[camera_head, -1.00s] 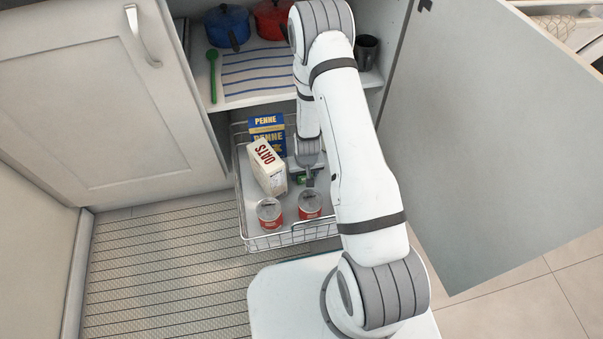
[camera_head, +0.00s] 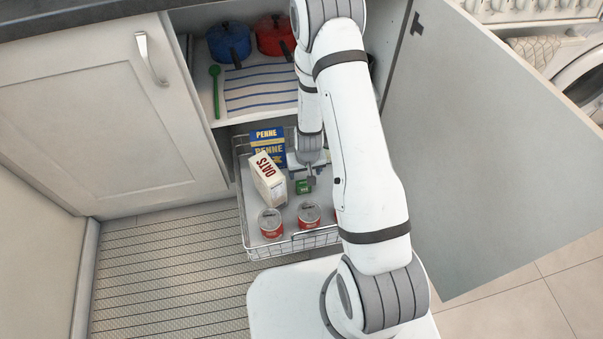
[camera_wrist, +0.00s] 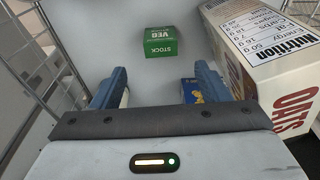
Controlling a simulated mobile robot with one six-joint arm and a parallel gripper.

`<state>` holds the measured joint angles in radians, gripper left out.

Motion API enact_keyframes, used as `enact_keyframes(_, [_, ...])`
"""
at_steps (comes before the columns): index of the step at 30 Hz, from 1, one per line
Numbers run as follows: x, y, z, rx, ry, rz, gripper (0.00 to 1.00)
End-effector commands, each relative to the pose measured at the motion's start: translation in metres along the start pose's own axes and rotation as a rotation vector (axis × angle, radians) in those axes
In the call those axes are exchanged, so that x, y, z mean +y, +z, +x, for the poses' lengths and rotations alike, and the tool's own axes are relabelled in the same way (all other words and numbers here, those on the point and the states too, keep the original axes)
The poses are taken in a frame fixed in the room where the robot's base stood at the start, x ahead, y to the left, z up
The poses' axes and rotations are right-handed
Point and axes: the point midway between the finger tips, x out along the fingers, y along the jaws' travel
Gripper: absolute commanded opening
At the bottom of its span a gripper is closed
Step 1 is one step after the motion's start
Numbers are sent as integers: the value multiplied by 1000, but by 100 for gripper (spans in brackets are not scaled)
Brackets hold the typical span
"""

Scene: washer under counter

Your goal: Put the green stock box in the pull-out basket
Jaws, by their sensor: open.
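The green stock box (camera_head: 303,187) is on the grey floor of the pull-out basket (camera_head: 290,243), to the right of the oats box. In the wrist view the stock box (camera_wrist: 160,42) stands clear, beyond my fingertips, with bare floor around it. My gripper (camera_head: 312,178) is over the basket, close to the box. In the wrist view my gripper (camera_wrist: 160,76) is open, with nothing between its two blue fingers. My arm hides the right part of the basket in the head view.
The basket also holds an oats box (camera_head: 268,180), a blue penne box (camera_head: 267,143) and red cans (camera_head: 271,222). A shelf with a blue pot (camera_head: 229,42), a red pot (camera_head: 273,36) and a striped cloth (camera_head: 258,85) is above. The open cabinet door (camera_head: 490,150) is at right.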

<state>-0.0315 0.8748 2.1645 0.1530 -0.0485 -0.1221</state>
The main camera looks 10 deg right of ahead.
Motion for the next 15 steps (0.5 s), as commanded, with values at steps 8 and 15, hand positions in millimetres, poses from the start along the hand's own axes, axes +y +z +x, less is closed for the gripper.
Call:
enact_keyframes(8, [0,-4,-31,2,-6,0,69])
enact_keyframes(15, [-4,-13,-123,5,-31,-2,69])
